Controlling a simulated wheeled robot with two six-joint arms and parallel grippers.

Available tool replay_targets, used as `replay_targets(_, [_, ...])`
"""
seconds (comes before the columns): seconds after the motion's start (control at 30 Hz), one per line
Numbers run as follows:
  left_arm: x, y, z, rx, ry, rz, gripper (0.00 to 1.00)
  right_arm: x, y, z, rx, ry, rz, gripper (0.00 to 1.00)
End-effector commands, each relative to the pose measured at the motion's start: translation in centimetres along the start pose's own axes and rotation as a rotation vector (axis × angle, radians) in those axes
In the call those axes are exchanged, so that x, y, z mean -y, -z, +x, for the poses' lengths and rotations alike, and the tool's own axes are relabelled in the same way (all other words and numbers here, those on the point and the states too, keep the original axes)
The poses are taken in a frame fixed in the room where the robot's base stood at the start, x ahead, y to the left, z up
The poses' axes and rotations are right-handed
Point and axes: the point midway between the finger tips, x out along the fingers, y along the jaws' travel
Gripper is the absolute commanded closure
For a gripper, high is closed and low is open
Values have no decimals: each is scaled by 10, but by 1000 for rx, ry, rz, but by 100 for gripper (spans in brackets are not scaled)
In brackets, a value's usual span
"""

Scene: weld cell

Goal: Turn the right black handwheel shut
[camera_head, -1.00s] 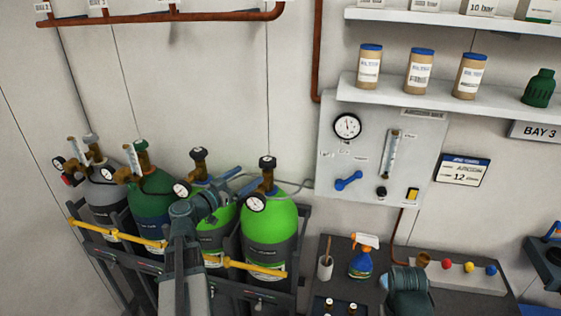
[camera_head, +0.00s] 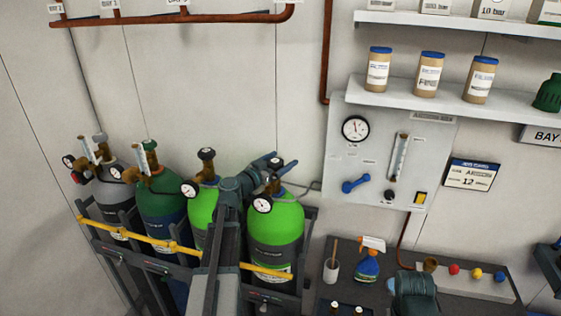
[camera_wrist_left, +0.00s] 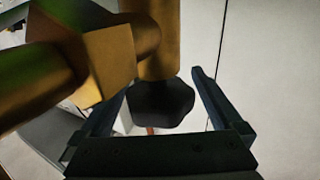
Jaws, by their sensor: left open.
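The right black handwheel (camera_head: 277,161) sits on top of the brass valve of the rightmost bright green cylinder (camera_head: 275,218). My left gripper (camera_head: 271,167) is open at this valve, its fingers reaching around the handwheel. In the left wrist view the dark lobed handwheel (camera_wrist_left: 162,104) lies between the two spread fingers (camera_wrist_left: 160,86), with a visible gap to the right finger. Contact on the left side cannot be told. The brass valve body (camera_wrist_left: 110,55) fills the upper left there. The other black handwheel (camera_head: 206,154) tops the neighbouring green cylinder.
A pressure gauge (camera_head: 263,204) sits just below the handwheel. A yellow bar (camera_head: 160,243) crosses the cylinder rack. A wall panel (camera_head: 375,150) stands to the right. A spray bottle (camera_head: 367,262) and a cup (camera_head: 331,270) stand on the bench.

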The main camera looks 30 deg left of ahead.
Motion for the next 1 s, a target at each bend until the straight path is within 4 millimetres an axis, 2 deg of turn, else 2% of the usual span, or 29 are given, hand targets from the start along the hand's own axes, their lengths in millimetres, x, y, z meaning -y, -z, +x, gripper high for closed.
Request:
replay_targets(0.2, [0,0,0,0,0,0,0,0,0,0,0,0,0,50])
replay_targets(0.23, [0,0,0,0,0,0,4,0,0,0,0,0,0,50])
replay_targets(0.67, [0,0,0,0,0,0,81,0,0,0,0,0,0,50])
replay_targets(1.0, [0,0,1,1,-64,0,82,0,0,0,0,0,0,50])
